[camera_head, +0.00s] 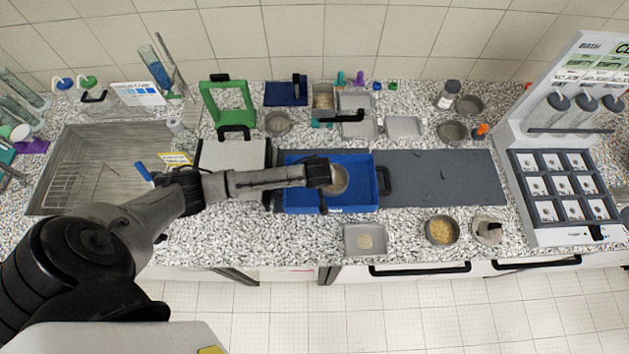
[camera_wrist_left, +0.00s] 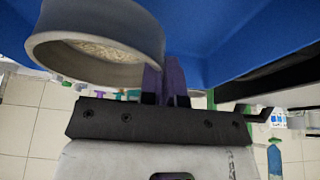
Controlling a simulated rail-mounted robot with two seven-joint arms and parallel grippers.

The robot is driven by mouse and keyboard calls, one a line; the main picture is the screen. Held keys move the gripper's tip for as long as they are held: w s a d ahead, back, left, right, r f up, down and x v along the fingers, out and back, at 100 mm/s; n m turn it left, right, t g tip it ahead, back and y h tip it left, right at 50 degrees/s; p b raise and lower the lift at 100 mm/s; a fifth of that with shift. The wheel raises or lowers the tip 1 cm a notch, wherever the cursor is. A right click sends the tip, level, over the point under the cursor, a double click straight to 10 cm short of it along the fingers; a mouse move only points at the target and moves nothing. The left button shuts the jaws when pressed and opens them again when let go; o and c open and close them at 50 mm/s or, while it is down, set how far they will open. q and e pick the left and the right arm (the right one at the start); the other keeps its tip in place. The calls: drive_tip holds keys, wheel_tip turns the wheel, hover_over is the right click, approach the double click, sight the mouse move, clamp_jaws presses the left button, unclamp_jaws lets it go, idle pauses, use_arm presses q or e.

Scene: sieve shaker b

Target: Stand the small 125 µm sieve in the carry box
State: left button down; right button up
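The small round sieve (camera_head: 339,181) is metal with a pale mesh. It is tilted up on its side at the blue carry box (camera_head: 363,197) in the head view. My left gripper (camera_head: 322,176) is over the box with its fingers on the sieve's wall. In the left wrist view the sieve (camera_wrist_left: 95,66) shows at upper left, its rim at the purple fingers (camera_wrist_left: 166,84), with blue box wall (camera_wrist_left: 235,35) behind. I cannot tell whether the sieve touches the box floor. Its size label is not readable. My right gripper is not in view.
A dark grey mat (camera_head: 445,178) lies right of the box. A flat tray (camera_head: 364,239), a bowl of grain (camera_head: 441,230) and a brush in a dish (camera_head: 488,230) stand along the front. A white device (camera_head: 231,155) stands left, and a rack (camera_head: 560,150) far right.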

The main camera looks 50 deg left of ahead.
use_arm(q)
drive_tip(key=shift+a+f, duration=0.2)
drive_tip(key=shift+a, duration=0.2)
drive_tip(key=shift+f, duration=2)
drive_tip(key=shift+f, duration=0.2)
drive_tip(key=c, duration=1.3)
unclamp_jaws()
drive_tip(key=shift+c, duration=0.2)
drive_tip(key=shift+r, duration=0.1)
